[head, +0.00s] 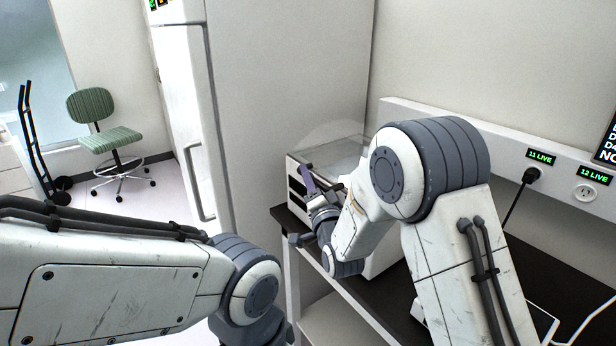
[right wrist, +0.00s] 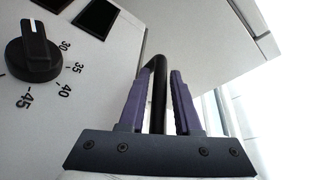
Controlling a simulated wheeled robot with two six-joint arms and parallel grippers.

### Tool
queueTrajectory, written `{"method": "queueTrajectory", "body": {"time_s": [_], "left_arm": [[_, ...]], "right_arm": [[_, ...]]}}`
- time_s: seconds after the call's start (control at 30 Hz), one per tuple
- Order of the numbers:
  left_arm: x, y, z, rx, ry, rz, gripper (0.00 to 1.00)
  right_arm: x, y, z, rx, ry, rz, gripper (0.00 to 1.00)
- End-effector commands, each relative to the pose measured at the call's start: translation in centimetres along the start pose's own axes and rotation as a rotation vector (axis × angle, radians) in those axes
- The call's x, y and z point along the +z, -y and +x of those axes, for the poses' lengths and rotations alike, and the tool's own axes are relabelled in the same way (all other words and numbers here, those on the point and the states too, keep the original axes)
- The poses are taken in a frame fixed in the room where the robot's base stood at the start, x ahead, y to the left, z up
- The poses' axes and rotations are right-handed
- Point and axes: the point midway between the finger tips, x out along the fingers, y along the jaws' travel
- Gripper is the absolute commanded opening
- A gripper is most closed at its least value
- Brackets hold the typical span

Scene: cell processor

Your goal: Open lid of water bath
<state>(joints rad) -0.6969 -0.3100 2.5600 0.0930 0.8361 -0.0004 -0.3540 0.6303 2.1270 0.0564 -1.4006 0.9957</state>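The water bath (head: 295,182) is a white box on the dark bench, partly hidden behind my right arm. Its front, with a black dial (right wrist: 34,55) and temperature numbers, shows in the right wrist view. A dark bar-like handle (right wrist: 158,112) stands out from it. My right gripper (head: 306,182) is at the front of the bath. In the right wrist view its purple fingers (right wrist: 163,78) are on either side of the handle, with a gap on the right side, so it looks open around it. My left gripper is out of view; only the left arm shows.
A tall white cabinet (head: 285,80) stands left of the bath. The dark bench (head: 400,297) runs along the wall, with a socket rail (head: 490,140) and a plugged-in cable behind it. A green chair (head: 110,137) and a hand truck (head: 40,150) stand far off at the left.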

Motion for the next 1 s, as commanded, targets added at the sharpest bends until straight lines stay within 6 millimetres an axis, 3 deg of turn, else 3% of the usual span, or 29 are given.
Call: {"method": "queueTrajectory", "body": {"time_s": [0.07,0.13,0.17,1.0], "left_arm": [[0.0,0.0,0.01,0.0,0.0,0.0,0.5],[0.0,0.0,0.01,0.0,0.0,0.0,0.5],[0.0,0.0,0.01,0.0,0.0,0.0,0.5],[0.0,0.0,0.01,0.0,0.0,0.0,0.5]], "right_arm": [[-0.01,0.0,-0.02,0.0,0.0,0.0,0.32],[-0.01,0.0,-0.02,0.0,0.0,0.0,0.05],[-0.02,0.0,-0.03,0.0,0.0,0.0,0.0],[-0.08,0.03,-0.05,-0.001,-0.001,0.0,0.0]]}}
